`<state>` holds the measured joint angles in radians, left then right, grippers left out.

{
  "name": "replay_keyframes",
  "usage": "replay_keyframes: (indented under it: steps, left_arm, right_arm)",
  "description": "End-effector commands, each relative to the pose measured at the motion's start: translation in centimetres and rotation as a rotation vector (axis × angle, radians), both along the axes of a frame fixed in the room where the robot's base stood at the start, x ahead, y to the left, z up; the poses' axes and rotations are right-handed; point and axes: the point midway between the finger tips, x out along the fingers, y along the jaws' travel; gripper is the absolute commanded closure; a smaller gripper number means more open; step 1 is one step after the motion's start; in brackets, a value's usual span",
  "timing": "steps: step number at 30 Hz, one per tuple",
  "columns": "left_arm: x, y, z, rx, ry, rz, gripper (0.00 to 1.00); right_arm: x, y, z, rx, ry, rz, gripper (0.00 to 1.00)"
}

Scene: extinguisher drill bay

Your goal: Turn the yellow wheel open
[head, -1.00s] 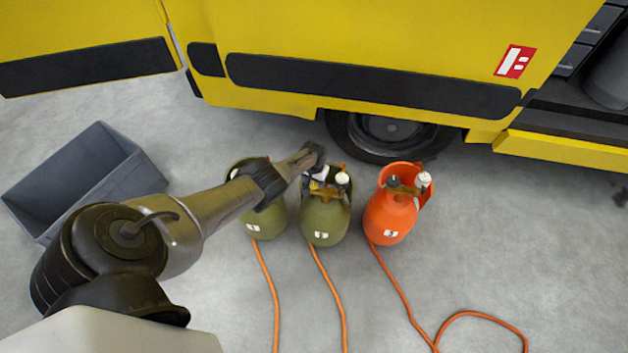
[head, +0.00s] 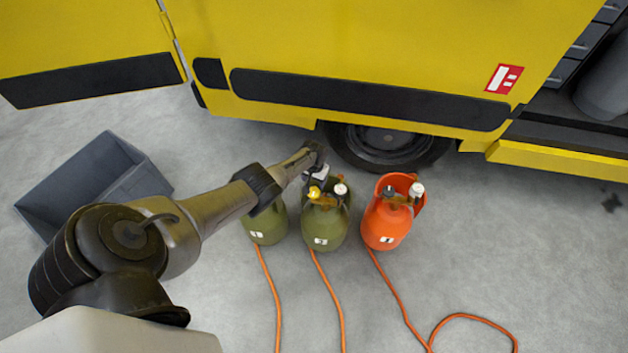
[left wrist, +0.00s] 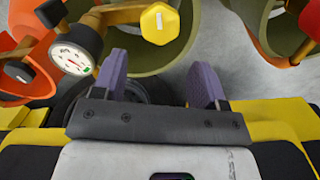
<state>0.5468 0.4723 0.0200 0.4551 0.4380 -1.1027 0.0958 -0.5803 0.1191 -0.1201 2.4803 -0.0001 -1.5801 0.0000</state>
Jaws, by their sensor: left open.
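The yellow wheel (head: 315,193) is on top of the middle, olive-green cylinder (head: 325,225), beside a white-faced gauge (head: 341,189). In the left wrist view the wheel (left wrist: 160,23) is a yellow knob with a white mark. The gauge (left wrist: 73,52) is to its left. My left gripper (head: 316,172) is just behind the wheel in the head view. In the left wrist view its two purple fingers (left wrist: 158,80) are open and empty. The wheel shows beyond their tips, in line with the gap, and is not gripped. My right gripper is not in view.
Another green cylinder (head: 266,224) stands left, partly behind my arm. An orange cylinder (head: 385,222) stands close on the right. Orange hoses (head: 392,294) run along the floor. A yellow truck (head: 400,50) is behind. A grey bin (head: 140,182) is at left. The right floor is mostly clear.

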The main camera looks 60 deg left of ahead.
Motion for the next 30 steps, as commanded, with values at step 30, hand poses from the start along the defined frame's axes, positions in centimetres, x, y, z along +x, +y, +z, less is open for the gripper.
replay_keyframes:
  steps: [30]
  left_arm:
    - [0.0,0.0,5.5,0.001,-0.001,0.0,0.34]
  right_arm:
    - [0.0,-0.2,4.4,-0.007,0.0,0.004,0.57]
